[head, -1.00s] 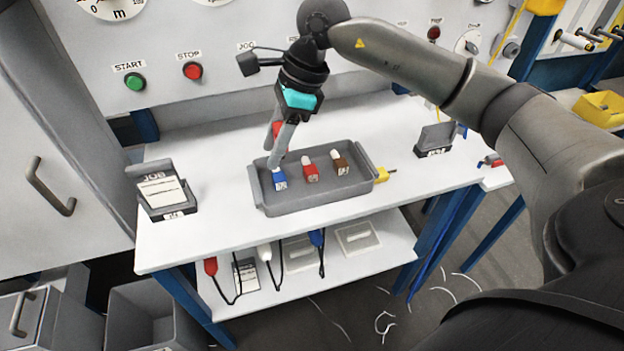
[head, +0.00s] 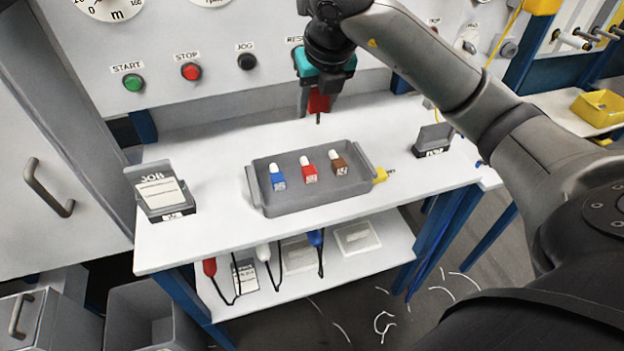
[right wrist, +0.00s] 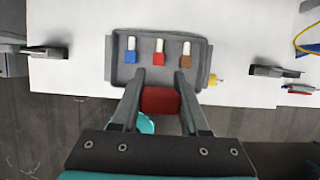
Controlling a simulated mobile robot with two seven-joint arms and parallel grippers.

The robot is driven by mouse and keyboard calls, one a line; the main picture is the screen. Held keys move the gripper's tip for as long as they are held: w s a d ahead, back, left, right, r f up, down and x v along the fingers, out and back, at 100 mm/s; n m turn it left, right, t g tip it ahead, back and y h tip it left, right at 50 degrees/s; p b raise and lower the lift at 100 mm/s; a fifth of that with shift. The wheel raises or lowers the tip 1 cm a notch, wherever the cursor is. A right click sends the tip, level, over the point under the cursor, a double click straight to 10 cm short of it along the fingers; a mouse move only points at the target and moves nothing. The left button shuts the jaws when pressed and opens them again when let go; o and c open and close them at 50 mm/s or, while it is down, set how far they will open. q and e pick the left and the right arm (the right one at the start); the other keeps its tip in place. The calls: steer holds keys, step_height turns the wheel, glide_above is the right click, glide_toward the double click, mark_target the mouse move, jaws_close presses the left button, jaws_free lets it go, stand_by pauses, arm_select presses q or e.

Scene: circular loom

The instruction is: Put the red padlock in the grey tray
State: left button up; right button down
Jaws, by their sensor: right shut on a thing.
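My right gripper (head: 319,108) is shut on a red block (head: 318,103), which I take to be the red padlock's body. The fingers cover its sides. It hangs in the air and appears in the head view above and behind the grey tray (head: 312,210). In the right wrist view the red block (right wrist: 160,100) sits between both fingers, just below the tray's edge in the picture. The tray holds a blue piece (head: 278,180), a red piece (head: 309,173) and a brown piece (head: 339,166), each with a white top. My left gripper is not in view.
A yellow item (head: 380,175) lies against the tray's right end. A grey JOB card holder (head: 165,195) stands left, and a small dark holder (head: 433,140) stands right. Panel buttons, including red STOP (head: 191,72), are behind.

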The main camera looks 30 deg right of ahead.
mark_target(313, 186)
step_height(313, 186, down, 19)
steer(key=shift+f+b, duration=0.15)
steer(key=shift+b, duration=1.1)
steer(key=shift+f, duration=0.15)
steer(key=shift+c, duration=2.1)
jaws_free()
steer(key=shift+r, duration=0.25)
steer(key=p+v, duration=0.2)
steer(key=v, duration=0.9)
steer(key=shift+s+r, duration=0.2)
steer(key=shift+r, duration=0.2)
